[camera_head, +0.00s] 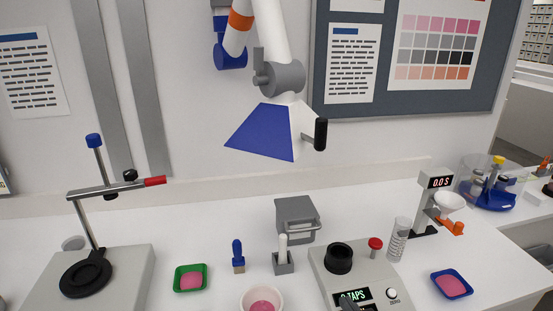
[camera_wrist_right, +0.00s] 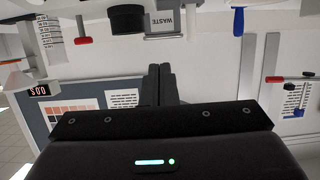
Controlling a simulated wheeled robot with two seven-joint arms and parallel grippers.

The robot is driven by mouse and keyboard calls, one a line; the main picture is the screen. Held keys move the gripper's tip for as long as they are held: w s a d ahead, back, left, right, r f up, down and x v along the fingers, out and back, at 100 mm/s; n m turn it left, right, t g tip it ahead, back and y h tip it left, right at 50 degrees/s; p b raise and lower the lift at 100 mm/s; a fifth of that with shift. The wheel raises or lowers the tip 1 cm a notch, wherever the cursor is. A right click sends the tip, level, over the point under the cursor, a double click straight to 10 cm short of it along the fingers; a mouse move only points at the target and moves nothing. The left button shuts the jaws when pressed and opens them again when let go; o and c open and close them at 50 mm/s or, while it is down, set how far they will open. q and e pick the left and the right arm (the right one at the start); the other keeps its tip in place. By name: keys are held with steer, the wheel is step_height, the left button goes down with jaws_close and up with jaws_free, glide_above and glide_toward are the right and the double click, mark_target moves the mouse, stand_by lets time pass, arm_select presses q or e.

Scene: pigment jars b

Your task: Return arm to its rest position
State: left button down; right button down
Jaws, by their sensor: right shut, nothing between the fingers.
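My right gripper (camera_head: 349,304) shows only as a dark tip at the bottom edge of the head view, in front of the tapping device's display. In the right wrist view its two black fingers (camera_wrist_right: 160,84) are together, with nothing between them. That view looks upside down across the bench. The fingers appear apart from everything around them. My left gripper is in neither view.
The tap device (camera_head: 322,262) with a black cup stands behind my right gripper. Nearby are a pink bowl (camera_head: 245,301), green tray (camera_head: 177,282), blue tray (camera_head: 467,291), glass cylinder (camera_head: 398,241) and grey waste bin (camera_head: 294,212). A blue-and-white hood (camera_head: 262,134) hangs above.

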steer(key=s+d+f+g+h, duration=0.1)
steer(key=s+d+f+g, duration=0.1)
steer(key=s+f+g, duration=0.4)
steer(key=s+d+f+g+h, duration=0.25)
steer(key=s+g, duration=0.25)
steer(key=s, duration=0.4)
step_height(320, 180, down, 31)
steer(key=s+g+b, duration=0.1)
steer(key=s, duration=0.1)
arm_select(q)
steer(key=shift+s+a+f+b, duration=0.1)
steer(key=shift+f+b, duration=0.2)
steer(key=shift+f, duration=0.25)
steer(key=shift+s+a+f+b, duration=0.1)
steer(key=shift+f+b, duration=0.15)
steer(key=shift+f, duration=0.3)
arm_select(e)
steer(key=s+d+f, duration=0.2)
steer(key=s+f, duration=0.7)
steer(key=s, duration=0.1)
steer(key=s+d+f+g, duration=0.1)
steer(key=s+f, duration=0.8)
steer(key=f, duration=0.1)
steer(key=shift+s+d+y, duration=0.35)
steer(key=shift+s, duration=0.05)
